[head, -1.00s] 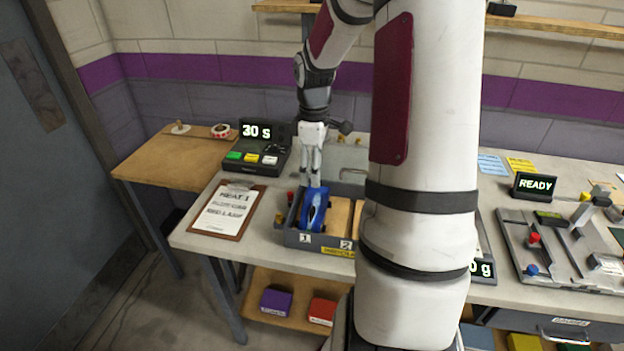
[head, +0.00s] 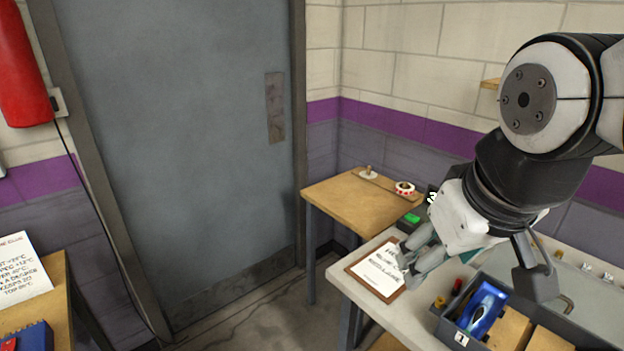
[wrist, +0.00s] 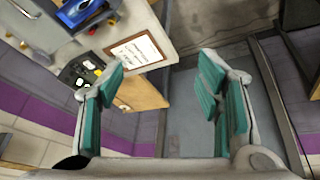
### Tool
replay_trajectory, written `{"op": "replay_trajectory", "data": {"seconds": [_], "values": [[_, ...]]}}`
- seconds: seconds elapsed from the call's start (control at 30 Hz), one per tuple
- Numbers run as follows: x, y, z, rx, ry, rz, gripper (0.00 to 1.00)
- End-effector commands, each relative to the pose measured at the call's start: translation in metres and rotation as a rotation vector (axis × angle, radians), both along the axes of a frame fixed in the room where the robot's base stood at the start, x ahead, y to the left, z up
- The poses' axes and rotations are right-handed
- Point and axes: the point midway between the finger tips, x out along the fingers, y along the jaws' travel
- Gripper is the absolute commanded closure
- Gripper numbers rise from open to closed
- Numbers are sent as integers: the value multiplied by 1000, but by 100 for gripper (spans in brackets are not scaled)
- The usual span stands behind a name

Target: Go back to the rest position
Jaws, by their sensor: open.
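My gripper (head: 407,262) is open and empty. In the head view it hangs at the right, in front of the clipboard and the left end of the grey table. In the wrist view its two teal-padded fingers (wrist: 165,95) are spread wide with nothing between them. A blue car (head: 483,308) lies in the grey sorting tray (head: 463,338), in the compartment marked 1, to the right of my gripper. The wrist view shows part of the car (wrist: 85,10) at the top left.
The clipboard (head: 368,268) lies on the grey table's left end, close to my gripper. A wooden side table (head: 335,190) holds a roll of tape (head: 404,188). A grey door (head: 190,150) fills the left wall. The floor before it is clear.

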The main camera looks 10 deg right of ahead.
Motion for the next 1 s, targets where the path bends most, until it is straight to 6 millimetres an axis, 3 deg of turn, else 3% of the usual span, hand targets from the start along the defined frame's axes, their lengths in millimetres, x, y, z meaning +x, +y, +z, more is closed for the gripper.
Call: {"op": "replay_trajectory", "data": {"seconds": [0.1,0.23,1.0], "values": [[-17,14,2,58,-46,-16,40],[-26,20,2,90,-63,-29,40],[-26,20,2,95,-64,-32,40]]}}
